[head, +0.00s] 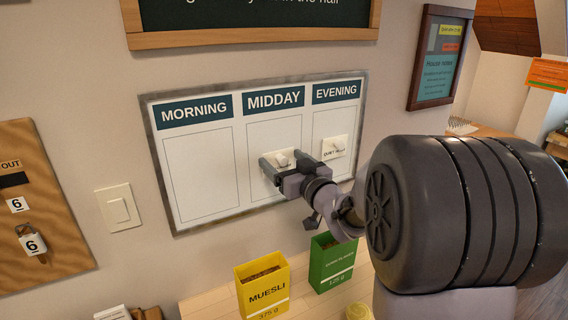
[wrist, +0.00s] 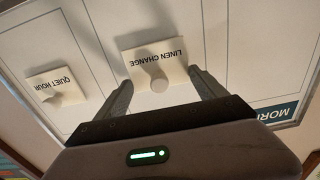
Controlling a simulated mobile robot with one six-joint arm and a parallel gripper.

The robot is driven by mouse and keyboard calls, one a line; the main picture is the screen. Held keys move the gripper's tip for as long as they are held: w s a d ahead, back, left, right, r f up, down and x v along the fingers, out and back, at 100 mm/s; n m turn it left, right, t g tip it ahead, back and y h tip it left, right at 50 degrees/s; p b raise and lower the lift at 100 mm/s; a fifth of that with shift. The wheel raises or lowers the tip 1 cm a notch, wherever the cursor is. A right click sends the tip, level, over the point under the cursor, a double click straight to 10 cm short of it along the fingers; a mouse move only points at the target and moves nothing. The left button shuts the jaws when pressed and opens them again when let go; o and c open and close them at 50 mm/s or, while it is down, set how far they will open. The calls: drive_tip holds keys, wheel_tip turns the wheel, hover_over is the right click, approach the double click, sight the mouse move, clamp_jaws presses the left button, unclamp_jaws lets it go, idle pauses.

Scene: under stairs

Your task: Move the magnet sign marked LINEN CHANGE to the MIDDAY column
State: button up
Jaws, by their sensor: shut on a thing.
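A QUIET HOUR sign (head: 335,147) is in the EVENING column, just right of my gripper. The MORNING column (head: 201,175) is empty. A yellow MUESLI box (head: 263,286) and a green box (head: 331,262) stand below the board. A light switch (head: 119,208) is at the left.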

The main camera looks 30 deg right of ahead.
drive_tip(key=o, duration=1.1)
drive_tip(key=c, duration=0.5)
drive_tip(key=shift+o, duration=0.2)
drive_tip(key=shift+w, duration=0.1)
drive_tip(key=shift+w, duration=0.25)
drive_tip(key=shift+r, duration=0.1)
drive_tip(key=o, duration=1.2)
drive_tip(key=shift+w, duration=0.2)
